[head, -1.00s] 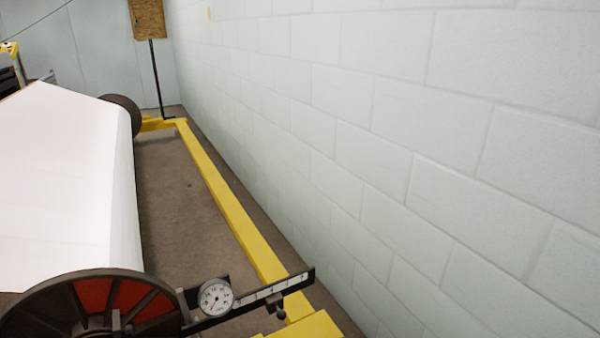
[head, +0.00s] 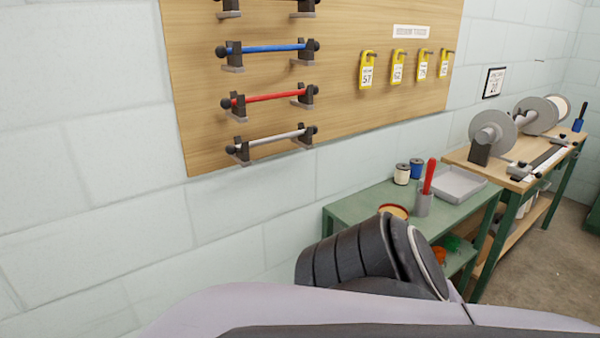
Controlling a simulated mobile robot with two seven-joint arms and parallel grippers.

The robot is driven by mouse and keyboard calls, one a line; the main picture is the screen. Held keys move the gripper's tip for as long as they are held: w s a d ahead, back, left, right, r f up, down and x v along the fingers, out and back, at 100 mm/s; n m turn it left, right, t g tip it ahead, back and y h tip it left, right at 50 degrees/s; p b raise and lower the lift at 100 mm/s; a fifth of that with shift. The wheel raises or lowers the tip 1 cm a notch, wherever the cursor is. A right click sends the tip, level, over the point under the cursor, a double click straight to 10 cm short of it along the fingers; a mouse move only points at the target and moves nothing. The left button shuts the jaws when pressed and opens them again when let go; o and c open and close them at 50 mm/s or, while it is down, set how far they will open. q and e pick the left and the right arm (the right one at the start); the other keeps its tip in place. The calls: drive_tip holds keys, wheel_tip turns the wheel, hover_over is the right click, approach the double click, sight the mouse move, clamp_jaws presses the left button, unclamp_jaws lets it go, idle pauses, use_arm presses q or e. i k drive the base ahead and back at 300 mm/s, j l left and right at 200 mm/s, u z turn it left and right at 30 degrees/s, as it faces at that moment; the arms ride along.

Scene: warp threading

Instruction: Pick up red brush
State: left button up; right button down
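A red handle (head: 429,176), which looks like the red brush, stands nearly upright in a grey cup (head: 423,205) on the green table (head: 362,203). Its lower end is hidden in the cup. Neither gripper is in view. One of my arms crosses the bottom of the head view, in front of the table's near left part.
Near the cup are a grey tray (head: 461,184), white and blue spools (head: 402,174) and a round tan-red item (head: 394,210). A wooden-topped bench (head: 512,180) stands right. A pegboard (head: 350,105) with coloured rods hangs behind. Floor shows at right.

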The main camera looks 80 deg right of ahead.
sight(431, 164)
drive_tip(key=z, duration=3.35)
